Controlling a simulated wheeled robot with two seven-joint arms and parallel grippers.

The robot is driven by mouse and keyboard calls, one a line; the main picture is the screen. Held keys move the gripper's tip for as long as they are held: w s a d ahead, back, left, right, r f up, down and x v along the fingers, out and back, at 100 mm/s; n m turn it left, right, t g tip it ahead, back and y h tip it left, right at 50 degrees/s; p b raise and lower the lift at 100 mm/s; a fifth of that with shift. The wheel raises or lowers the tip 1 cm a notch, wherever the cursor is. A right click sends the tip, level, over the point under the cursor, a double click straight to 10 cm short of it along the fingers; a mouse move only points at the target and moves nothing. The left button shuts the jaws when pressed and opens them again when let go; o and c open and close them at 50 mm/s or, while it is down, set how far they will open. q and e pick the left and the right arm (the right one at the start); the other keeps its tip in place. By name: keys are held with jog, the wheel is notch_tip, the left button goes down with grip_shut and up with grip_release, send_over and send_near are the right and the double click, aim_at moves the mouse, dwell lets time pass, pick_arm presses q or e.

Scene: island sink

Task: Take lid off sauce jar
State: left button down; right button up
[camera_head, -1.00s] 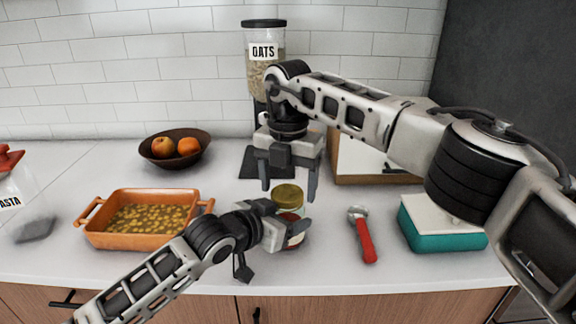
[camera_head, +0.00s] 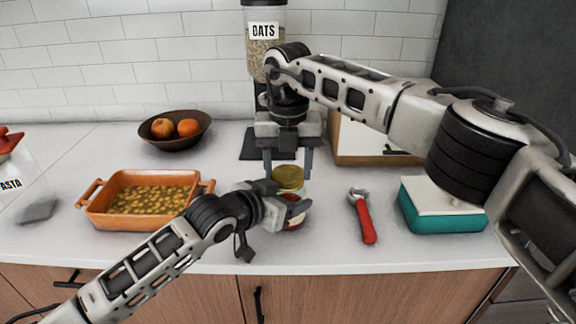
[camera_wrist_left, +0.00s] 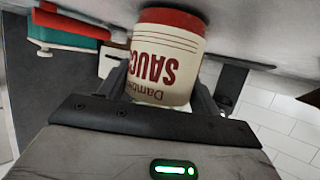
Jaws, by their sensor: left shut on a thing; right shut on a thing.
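The sauce jar (camera_head: 292,222) stands upright near the counter's front edge, with a gold lid (camera_head: 288,177) on its top. In the left wrist view the jar (camera_wrist_left: 167,60) appears upside down, with its "SAUCE" label and red lower band showing. My left gripper (camera_head: 288,204) is shut around the jar's side, coming in from the left. My right gripper (camera_head: 288,168) points straight down over the jar, shut on the lid with one finger on each side. The jar's middle is partly hidden by the left gripper in the head view.
An orange baking dish (camera_head: 110,213) is at left, a fruit bowl (camera_head: 174,142) behind it. A red-handled tool (camera_head: 363,218) and a teal container (camera_head: 440,221) are at right. An oats dispenser (camera_head: 263,45) and a board (camera_head: 350,157) stand behind. Counter is clear between jar and tool.

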aim_at(288, 173)
pick_arm(q)
jog(key=shift+w+a, duration=0.1)
jog(key=shift+a, duration=0.05)
pick_arm(e)
jog(key=n, duration=0.5)
jog(key=shift+d, duration=0.15)
jog(key=n, duration=0.6)
jog(key=shift+n, duration=0.4)
jog(key=shift+r, duration=0.2)
jog(key=shift+r, duration=0.95)
jog(key=shift+r, duration=2)
pick_arm(q)
jog(key=shift+c, duration=1.2)
grip_release()
